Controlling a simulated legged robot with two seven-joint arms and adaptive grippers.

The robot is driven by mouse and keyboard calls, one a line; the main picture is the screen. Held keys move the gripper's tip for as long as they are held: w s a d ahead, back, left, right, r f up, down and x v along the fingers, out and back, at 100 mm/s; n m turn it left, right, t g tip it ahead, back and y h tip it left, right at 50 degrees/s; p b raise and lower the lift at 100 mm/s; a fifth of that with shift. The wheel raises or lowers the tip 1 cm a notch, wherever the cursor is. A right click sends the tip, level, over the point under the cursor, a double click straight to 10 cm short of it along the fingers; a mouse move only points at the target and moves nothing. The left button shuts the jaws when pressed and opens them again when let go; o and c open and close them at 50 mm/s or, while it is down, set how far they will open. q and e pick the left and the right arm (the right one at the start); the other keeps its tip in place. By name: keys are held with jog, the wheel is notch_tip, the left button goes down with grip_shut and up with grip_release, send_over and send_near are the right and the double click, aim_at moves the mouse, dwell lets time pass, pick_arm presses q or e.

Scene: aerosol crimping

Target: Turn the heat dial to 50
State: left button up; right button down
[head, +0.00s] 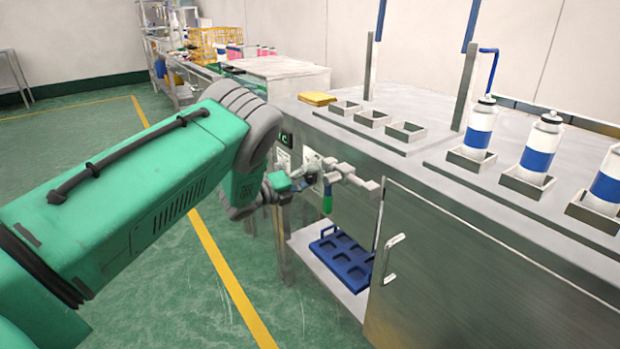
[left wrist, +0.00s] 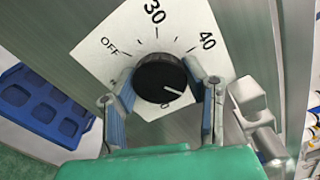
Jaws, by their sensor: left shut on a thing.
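The heat dial (left wrist: 160,80) is a round black knob with a white pointer mark, on a white plate (left wrist: 190,20) marked OFF, 30 and 40. The pointer is toward the lower right, away from these three marks. Other marks are partly hidden by my fingers, and I cannot read which one the pointer meets. My left gripper (left wrist: 163,95) is shut on the dial, one finger on each side. In the head view my left gripper (head: 335,175) is at the machine's front panel, and it hides the dial. My right gripper is not in view.
The steel machine (head: 440,225) has a door handle (head: 389,258) right of the gripper. A blue tray (head: 342,262) lies on the low shelf under the panel. White-blue cans (head: 480,128) stand in holders on top. The green floor at left is clear.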

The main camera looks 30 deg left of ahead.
pick_arm(q)
jog(key=shift+s+f, duration=0.2)
jog(key=shift+f, duration=0.25)
jog(key=o, duration=1.2)
jog(key=shift+w+a+r, duration=0.1)
jog(key=shift+a+r, duration=0.05)
jog(key=shift+s+a, duration=0.2)
jog(key=shift+s, duration=0.25)
jog(key=v, duration=1.1)
